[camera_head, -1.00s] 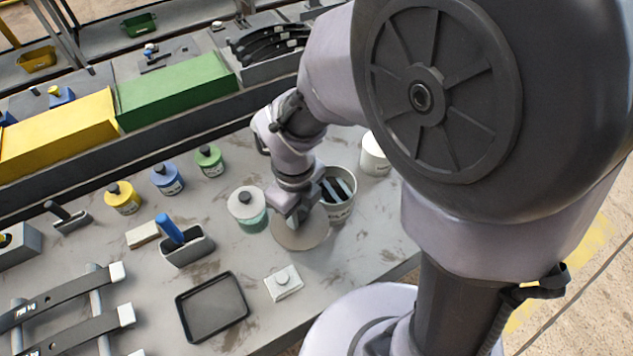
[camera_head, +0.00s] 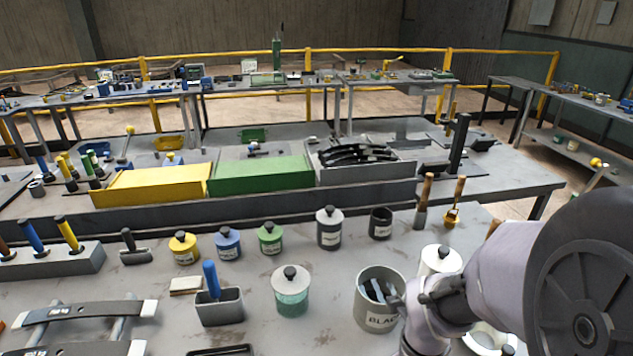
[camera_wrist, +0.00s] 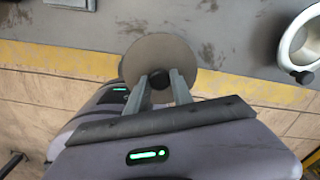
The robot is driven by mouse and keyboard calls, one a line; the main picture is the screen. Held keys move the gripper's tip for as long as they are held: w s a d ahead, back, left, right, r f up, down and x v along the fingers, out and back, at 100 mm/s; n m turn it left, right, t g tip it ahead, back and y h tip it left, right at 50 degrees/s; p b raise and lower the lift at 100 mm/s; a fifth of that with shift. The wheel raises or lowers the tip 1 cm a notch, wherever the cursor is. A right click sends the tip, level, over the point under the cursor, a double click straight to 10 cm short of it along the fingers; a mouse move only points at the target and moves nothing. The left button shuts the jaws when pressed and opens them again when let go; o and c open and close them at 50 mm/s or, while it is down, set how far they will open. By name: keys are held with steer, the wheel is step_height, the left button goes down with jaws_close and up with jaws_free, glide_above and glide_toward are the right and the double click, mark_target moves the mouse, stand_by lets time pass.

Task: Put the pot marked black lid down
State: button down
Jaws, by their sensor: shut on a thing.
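My gripper (camera_wrist: 160,82) is shut on the black knob of a round grey-beige lid (camera_wrist: 148,52). In the wrist view the lid overlaps the bench edge and the floor strip; its height above them is unclear. In the head view my arm hides the gripper and lid at the lower right. The grey pot marked BLACK (camera_head: 372,319) stands upright and open on the bench, left of my arm, with dark and bluish pieces inside.
A lidded pot with green contents (camera_head: 291,300) stands left of the open pot. A white pot (camera_head: 440,262) is behind my arm. A white ring-shaped thing (camera_wrist: 282,46) lies at the right. A blue-handled tool sits in a grey box (camera_head: 220,308). Bare bench (camera_head: 325,335) shows between.

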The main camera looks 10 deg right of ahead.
steer(key=w+d, duration=0.1)
steer(key=w, duration=0.1)
steer(key=w+d+f+b, duration=0.1)
steer(key=w, duration=0.2)
steer(key=w+d+f+b, duration=0.1)
steer(key=w+d, duration=0.1)
steer(key=w, duration=0.1)
steer(key=shift+w, duration=0.2)
steer(key=shift+f+b, duration=1.05)
steer(key=shift+f, duration=0.65)
steer(key=c, duration=1.1)
jaws_free()
steer(key=shift+r, duration=0.1)
step_height(320, 180, up, 12)
steer(key=p, duration=0.6)
steer(key=s+a+r+n+t, duration=0.2)
steer(key=s+a+r+n, duration=0.1)
steer(key=n, duration=0.6)
steer(key=s+a+r+n+t+y, duration=0.1)
steer(key=s+a+r+n, duration=0.3)
steer(key=n, duration=0.5)
steer(key=s+a+r+n+t+y, duration=0.1)
steer(key=s+a+r+n+t, duration=0.2)
steer(key=a+n, duration=0.4)
step_height(320, 180, up, 2)
steer(key=shift+s+a+r+n+b, duration=0.1)
steer(key=shift+s+a+n+b, duration=0.25)
steer(key=shift+s+n, duration=0.5)
